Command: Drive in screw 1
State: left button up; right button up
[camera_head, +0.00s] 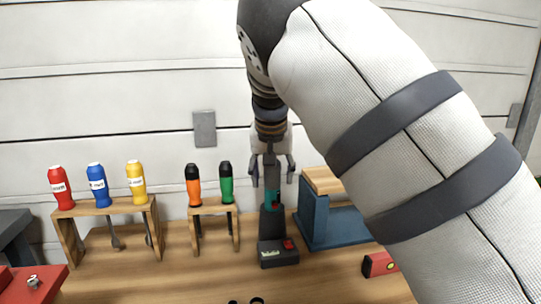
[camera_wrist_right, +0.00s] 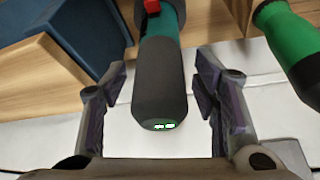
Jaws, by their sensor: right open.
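A power driver with a teal and dark grey body (camera_head: 272,198) stands upright on the wooden bench, above a dark base with a red part. My right gripper (camera_head: 272,168) is over its top end, pointing down. In the right wrist view the gripper (camera_wrist_right: 157,100) is open, with one finger on each side of the driver's dark rounded end (camera_wrist_right: 160,95). Gaps show between both fingers and the driver. Small green-white lights show on that end. Screw 1 cannot be made out in these frames. My left gripper is not in view.
Orange (camera_head: 193,185) and green (camera_head: 226,182) screwdrivers hang in a small rack left of the driver. Red, blue and yellow ones hang in a larger rack (camera_head: 100,208). A blue block with wood (camera_head: 312,215) stands close right. A red case (camera_head: 378,264) lies in front.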

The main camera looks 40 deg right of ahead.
jog(key=shift+x, duration=1.25)
grip_shut()
jog(key=c, duration=0.9)
grip_release()
jog(key=c, duration=0.4)
jog(key=shift+r+p, duration=0.35)
jog(key=shift+r, duration=7.3)
grip_shut()
jog(key=o, duration=0.5)
grip_release()
grip_shut()
